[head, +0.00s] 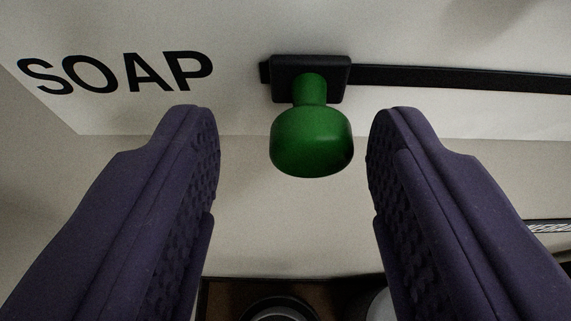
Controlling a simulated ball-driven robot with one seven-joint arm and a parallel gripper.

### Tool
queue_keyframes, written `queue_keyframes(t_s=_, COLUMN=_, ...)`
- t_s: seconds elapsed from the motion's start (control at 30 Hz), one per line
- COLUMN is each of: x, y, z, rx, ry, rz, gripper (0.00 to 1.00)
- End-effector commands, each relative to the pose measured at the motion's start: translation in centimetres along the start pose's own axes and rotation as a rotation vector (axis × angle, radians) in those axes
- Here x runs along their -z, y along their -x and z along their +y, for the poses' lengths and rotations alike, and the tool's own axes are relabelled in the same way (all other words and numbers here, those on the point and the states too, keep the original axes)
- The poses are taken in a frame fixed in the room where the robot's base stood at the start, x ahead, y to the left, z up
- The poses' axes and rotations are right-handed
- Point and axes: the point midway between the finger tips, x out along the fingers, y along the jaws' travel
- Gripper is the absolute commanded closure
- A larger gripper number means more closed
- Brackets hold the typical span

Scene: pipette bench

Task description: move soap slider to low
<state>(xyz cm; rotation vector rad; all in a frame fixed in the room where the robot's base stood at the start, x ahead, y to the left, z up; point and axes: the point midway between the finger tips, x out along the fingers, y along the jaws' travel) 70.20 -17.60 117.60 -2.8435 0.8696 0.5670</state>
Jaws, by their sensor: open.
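The soap slider is a green knob (311,142) on a black square carriage (325,80). The carriage sits at the left end of a black horizontal track (450,79) on a white panel. Black letters reading SOAP (116,74) are to the left of it. My gripper (293,135) is open, with one purple finger to the left of the knob and one to the right. There are clear gaps between the knob and both fingers. No low mark shows in this view.
The track runs on to the right and leaves the picture. Below the white panel (480,122) is a pale surface (290,235). At the bottom edge a dark round object (279,308) and a grey rounded object (380,306) show partly. A patterned strip (550,227) is at the right edge.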

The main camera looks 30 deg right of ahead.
Motion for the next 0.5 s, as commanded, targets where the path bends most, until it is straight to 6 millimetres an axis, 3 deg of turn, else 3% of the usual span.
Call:
queue_keyframes(t_s=0.3, x=0.1, y=5.7, z=-0.2, rx=0.003, ry=0.000, rz=0.000, gripper=0.49)
queue_keyframes(t_s=0.5, x=0.1, y=7.2, z=-0.2, rx=0.002, ry=0.000, rz=0.001, gripper=0.49)
